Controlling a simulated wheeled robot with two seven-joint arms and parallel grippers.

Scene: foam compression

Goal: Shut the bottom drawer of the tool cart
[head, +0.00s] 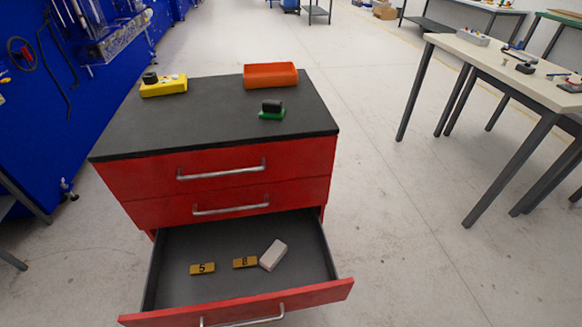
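The red tool cart (216,180) with a dark grey top stands left of centre in the head view. Its bottom drawer (318,292) is pulled far out toward me, and its handle (243,320) is partly cut off by the lower edge of the picture. Inside lie a block marked 5 (202,268), a block marked 8 (245,262) and a pale block (273,255). The two upper drawers, with a top handle (221,171) and a middle handle (231,208), are shut. Neither of my grippers shows in the view.
On the cart top are a yellow box (163,87), an orange tray (270,75) and a green-and-black item (272,110). A blue tool wall (90,110) stands at the left. A table (500,68) stands at the right. The floor between cart and table is clear.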

